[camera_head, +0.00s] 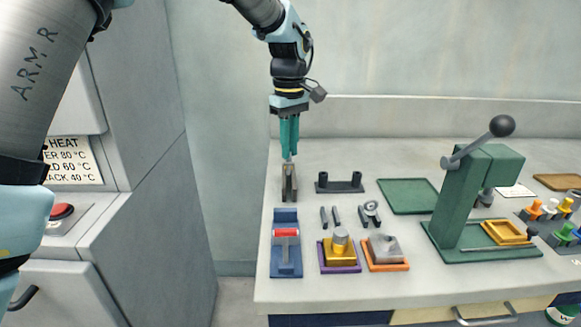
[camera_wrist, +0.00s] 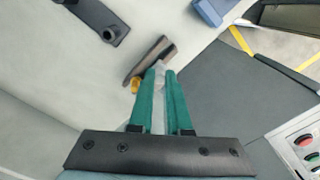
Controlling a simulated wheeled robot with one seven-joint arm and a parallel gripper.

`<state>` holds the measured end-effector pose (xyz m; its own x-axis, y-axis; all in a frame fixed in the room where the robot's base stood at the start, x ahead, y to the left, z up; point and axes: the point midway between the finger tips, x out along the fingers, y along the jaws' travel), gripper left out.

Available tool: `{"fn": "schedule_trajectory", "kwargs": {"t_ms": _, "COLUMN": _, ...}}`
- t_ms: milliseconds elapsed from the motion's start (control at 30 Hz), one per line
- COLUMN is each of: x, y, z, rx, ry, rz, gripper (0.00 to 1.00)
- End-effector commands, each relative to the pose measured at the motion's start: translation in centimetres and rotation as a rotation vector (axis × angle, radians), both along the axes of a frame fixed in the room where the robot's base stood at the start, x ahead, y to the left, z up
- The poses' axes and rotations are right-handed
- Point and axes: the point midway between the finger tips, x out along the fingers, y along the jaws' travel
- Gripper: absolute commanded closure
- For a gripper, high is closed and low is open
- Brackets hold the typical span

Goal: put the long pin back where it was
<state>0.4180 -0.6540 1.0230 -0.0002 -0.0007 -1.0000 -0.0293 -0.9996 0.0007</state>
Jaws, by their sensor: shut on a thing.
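My gripper (camera_head: 289,154) has teal fingers pointing down at the left back of the table. It is shut on a thin pale grey piece, which I take to be the long pin; the fingers hide most of it. A little of it shows at the fingertips in the wrist view (camera_wrist: 161,66). Just below the tips stands a narrow brown-grey block (camera_head: 289,184), which also shows beside the fingertips in the wrist view (camera_wrist: 148,62). I cannot tell whether the pin touches it. A dark bar with two round posts (camera_head: 340,184) stands to the right, also in the wrist view (camera_wrist: 96,20).
A blue fixture with a red roller (camera_head: 286,256) stands in front. Two small dark pieces (camera_head: 329,217) lie near a purple tray (camera_head: 340,268) and an orange tray (camera_head: 388,267). A green mat (camera_head: 408,183) and a green lever press (camera_head: 463,205) stand right. A grey cabinet (camera_head: 150,240) is left.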

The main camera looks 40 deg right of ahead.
Motion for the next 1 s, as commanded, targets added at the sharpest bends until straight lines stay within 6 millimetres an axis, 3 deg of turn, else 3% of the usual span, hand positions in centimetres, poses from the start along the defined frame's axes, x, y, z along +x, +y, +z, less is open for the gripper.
{"fn": "schedule_trajectory", "kwargs": {"t_ms": 400, "x": 0.0, "y": 0.0, "z": -4.7, "rx": 0.000, "ry": 0.002, "rz": 0.001, "gripper": 1.00}}
{"fn": "schedule_trajectory", "kwargs": {"t_ms": 867, "x": 0.0, "y": 0.0, "z": -5.6, "rx": -0.002, "ry": 0.000, "rz": 0.000, "gripper": 1.00}}
{"fn": "schedule_trajectory", "kwargs": {"t_ms": 900, "x": 0.0, "y": 0.0, "z": -5.6, "rx": -0.002, "ry": 0.000, "rz": 0.000, "gripper": 0.82}}
{"fn": "schedule_trajectory", "kwargs": {"t_ms": 1000, "x": 0.0, "y": 0.0, "z": -5.6, "rx": -0.002, "ry": 0.000, "rz": 0.000, "gripper": 0.71}}
